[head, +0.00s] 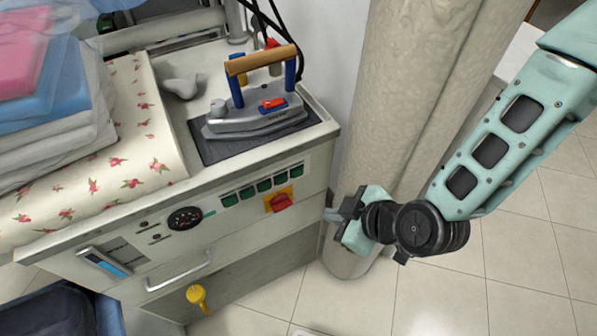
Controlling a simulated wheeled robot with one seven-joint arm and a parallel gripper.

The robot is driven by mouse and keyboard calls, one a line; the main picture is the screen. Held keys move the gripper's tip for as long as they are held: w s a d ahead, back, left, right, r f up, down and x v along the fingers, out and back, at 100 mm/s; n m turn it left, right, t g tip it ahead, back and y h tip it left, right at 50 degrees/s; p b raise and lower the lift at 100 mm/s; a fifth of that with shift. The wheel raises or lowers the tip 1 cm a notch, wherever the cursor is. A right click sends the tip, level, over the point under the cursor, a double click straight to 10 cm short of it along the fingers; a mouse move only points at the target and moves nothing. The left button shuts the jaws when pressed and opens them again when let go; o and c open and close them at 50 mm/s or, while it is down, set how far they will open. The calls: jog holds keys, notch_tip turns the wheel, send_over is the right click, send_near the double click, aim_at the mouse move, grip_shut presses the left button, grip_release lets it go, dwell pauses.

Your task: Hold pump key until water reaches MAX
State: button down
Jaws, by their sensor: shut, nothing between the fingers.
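The ironing station's front panel (240,207) carries a row of several dark green keys (263,186). Their labels are too small to read, so I cannot tell which is the pump key. A water-level window (104,262) sits at the panel's lower left and shows blue in its lower part. Its MAX mark cannot be read. My gripper (335,215) is shut and empty. It is right of the panel, near the station's right front corner, apart from the keys.
A red knob on a yellow plate (279,201) and a round black gauge (185,218) share the panel. A handle (178,273) and yellow cap (197,295) are below. An iron (257,117) stands on top. A thick pale column (400,90) rises behind my gripper.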

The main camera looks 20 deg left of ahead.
aim_at(293, 178)
jog(key=shift+a+f, duration=0.35)
jog(key=shift+f, duration=0.1)
jog(key=w+a, duration=0.5)
jog(key=a, duration=0.1)
jog(key=shift+w+a+y, duration=0.3)
jog(key=shift+w+a, duration=0.05)
jog(key=shift+w+a, duration=0.1)
dwell(2.1)
jog(key=shift+w+a, duration=0.15)
jog(key=shift+a, duration=0.05)
jog(key=shift+w+a, duration=0.25)
jog(key=shift+a, duration=0.05)
dwell(0.7)
jog(key=shift+s+d, duration=0.1)
jog(key=shift+d, duration=0.05)
dwell(0.6)
jog(key=shift+s+d, duration=0.4)
jog(key=shift+d, duration=0.1)
